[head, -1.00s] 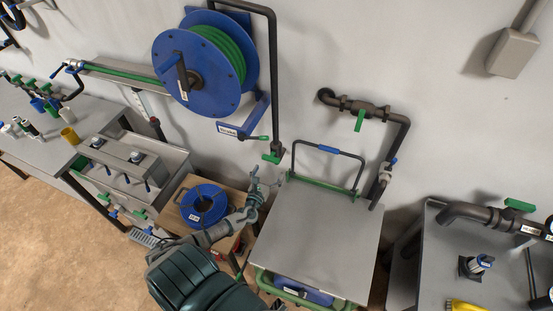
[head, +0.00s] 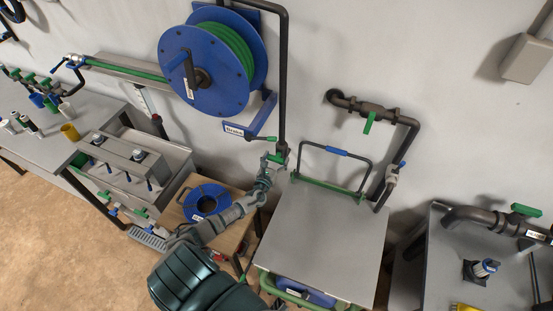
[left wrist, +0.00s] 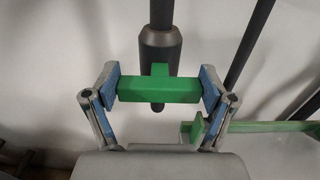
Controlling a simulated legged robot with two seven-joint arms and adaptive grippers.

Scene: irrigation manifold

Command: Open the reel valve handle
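The green reel valve handle (left wrist: 158,89) sits crosswise under a dark vertical pipe in the left wrist view. In the head view the handle (head: 275,158) shows at the lower end of the black pipe beside the blue hose reel (head: 205,68). My left gripper (left wrist: 161,87) has its fingers spread wide, one at each end of the handle. The blue pads are very close to the handle ends; I cannot tell whether they touch. In the head view my left gripper (head: 269,165) reaches up to the handle and partly hides it. My right gripper is not in view.
A grey-topped stand with a black-and-blue hoop handle (head: 333,152) is right of the gripper. A wall pipe with a green lever (head: 368,122) is to the right.

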